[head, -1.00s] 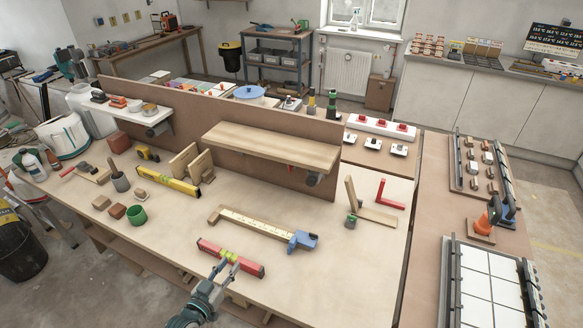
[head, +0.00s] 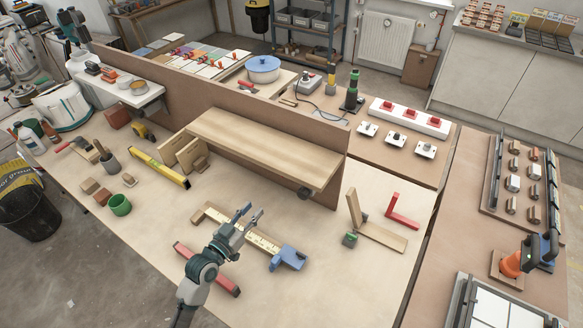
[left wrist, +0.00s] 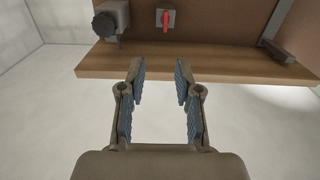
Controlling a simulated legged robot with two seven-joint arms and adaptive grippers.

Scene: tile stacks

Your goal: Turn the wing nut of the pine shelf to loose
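The pine shelf (head: 262,147) is fixed to the brown upright board at the middle of the bench. In the left wrist view its wooden board (left wrist: 215,66) runs across the picture. A red wing nut (left wrist: 166,20) on a grey plate shows beyond the board's edge there, its red part upright in the picture. The wing nut is hidden under the shelf in the head view. My left gripper (head: 250,214) is open and empty, in front of the shelf and apart from it. Its two blue-padded fingers (left wrist: 159,84) stand well apart. My right gripper is not in view.
A dark round knob (head: 304,193) sits under the shelf's right end and also shows in the left wrist view (left wrist: 105,24). A blue-ended caliper (head: 288,258) and a red level (head: 222,284) lie below my arm. A wooden square (head: 380,234) lies right.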

